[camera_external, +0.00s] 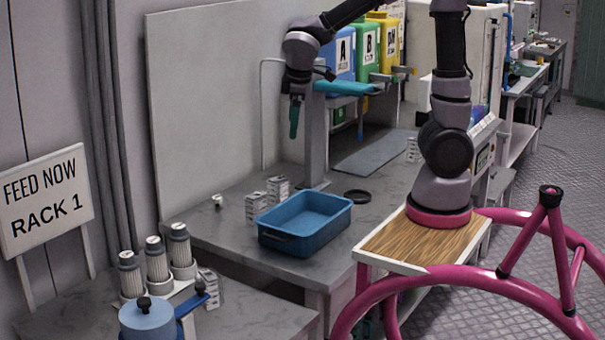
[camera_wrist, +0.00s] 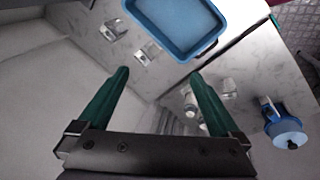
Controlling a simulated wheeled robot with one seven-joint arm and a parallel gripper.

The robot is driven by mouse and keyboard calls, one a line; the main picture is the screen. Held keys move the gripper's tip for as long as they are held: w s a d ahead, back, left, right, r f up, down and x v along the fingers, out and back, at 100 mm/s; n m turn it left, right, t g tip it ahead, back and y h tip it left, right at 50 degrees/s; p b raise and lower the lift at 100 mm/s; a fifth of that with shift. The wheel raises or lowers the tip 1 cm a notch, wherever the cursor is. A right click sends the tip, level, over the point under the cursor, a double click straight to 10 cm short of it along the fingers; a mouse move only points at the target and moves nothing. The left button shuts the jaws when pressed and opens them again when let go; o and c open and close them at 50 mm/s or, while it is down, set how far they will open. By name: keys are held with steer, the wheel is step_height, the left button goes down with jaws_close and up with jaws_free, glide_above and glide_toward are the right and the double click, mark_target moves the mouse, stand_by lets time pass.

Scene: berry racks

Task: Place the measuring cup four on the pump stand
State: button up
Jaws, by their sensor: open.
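Several small pale cup-like containers with dark printed marks could be measuring cups; I cannot read which is four. Two stand beside the blue tray: one at the front (camera_external: 256,207), another just behind it (camera_external: 278,188). They also show in the wrist view, left of the tray (camera_wrist: 148,53). Another pale container (camera_external: 208,290) is at the lower left, near a blue lidded device (camera_external: 148,318) that may be the pump; I cannot make out a pump stand for certain. My gripper (camera_external: 294,130) is open and empty, pointing down high above the bench, its green fingers (camera_wrist: 158,74) apart.
An empty blue tray (camera_external: 272,236) sits on the grey bench. White ribbed cylinders (camera_external: 155,260) stand at the lower left by a FEED NOW RACK 1 sign (camera_external: 45,200). A wall panel (camera_external: 205,110) rises behind the bench.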

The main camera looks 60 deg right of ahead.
steer(key=s+d+r+m+t+y, duration=0.3)
steer(key=s+d+r+m, duration=0.4)
steer(key=s+r+m, duration=0.3)
steer(key=s+m+t, duration=0.1)
steer(key=s, duration=0.2)
steer(key=shift+s+d+r+t+y, duration=0.15)
steer(key=shift+s+r+t+y, duration=0.15)
